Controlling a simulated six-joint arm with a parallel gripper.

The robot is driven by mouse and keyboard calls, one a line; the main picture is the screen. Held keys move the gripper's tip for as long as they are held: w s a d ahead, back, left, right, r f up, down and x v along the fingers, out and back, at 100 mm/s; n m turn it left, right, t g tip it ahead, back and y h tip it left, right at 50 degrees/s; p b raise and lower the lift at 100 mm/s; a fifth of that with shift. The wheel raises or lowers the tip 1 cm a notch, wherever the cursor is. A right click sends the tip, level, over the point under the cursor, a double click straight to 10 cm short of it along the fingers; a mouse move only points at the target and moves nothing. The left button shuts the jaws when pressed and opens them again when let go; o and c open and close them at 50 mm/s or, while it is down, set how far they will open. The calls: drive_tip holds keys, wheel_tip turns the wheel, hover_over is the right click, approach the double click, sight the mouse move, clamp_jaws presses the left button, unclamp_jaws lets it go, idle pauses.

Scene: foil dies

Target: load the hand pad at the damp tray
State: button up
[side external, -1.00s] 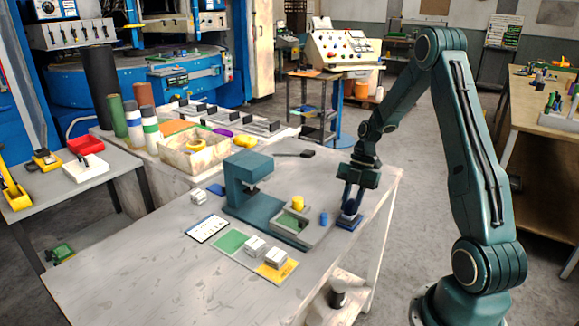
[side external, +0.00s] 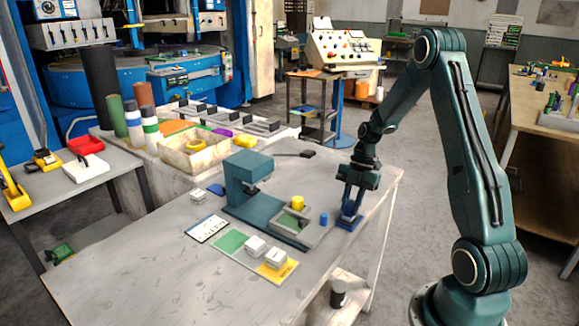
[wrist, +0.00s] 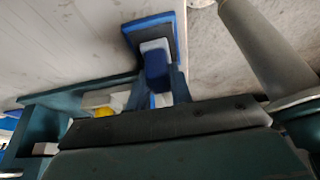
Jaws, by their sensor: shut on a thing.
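The damp tray (side external: 350,224) is a small blue-rimmed tray with a dark inside, on the table near its right edge. It shows at the top of the wrist view (wrist: 133,40). The hand pad is a blue block with a white part, seen in the wrist view (wrist: 156,66). My gripper (side external: 351,210) points down over the tray and is shut on the pad's blue part. The pad's white part is at the tray's dark inside; whether it touches I cannot tell. The fingers hide part of the pad in the side view.
A teal press (side external: 245,185) stands left of the tray. Its base holds a grey-rimmed bed (side external: 307,237) and a yellow cylinder (side external: 298,202). A small blue cylinder (side external: 323,218) stands between bed and tray. White blocks (side external: 256,246) sit on a green and yellow mat. The front-left table is clear.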

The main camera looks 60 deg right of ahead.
sight(351, 202)
drive_tip(key=shift+f, duration=0.45)
idle(1.5)
drive_tip(key=shift+r, duration=0.1)
drive_tip(key=shift+r, duration=3.5)
drive_tip(key=w+a+r+m+t+h, duration=0.1)
drive_tip(key=w+a+r+m+t, duration=0.1)
drive_tip(key=w+a+m, duration=0.5)
drive_tip(key=w+a+r+m+t+h, duration=0.2)
drive_tip(key=w+a+r+m, duration=0.2)
drive_tip(key=a, duration=1.1)
drive_tip(key=w+m, duration=0.3)
drive_tip(key=shift+w+r+m, duration=0.15)
drive_tip(key=shift+w+m, duration=0.1)
drive_tip(key=shift+m, duration=0.05)
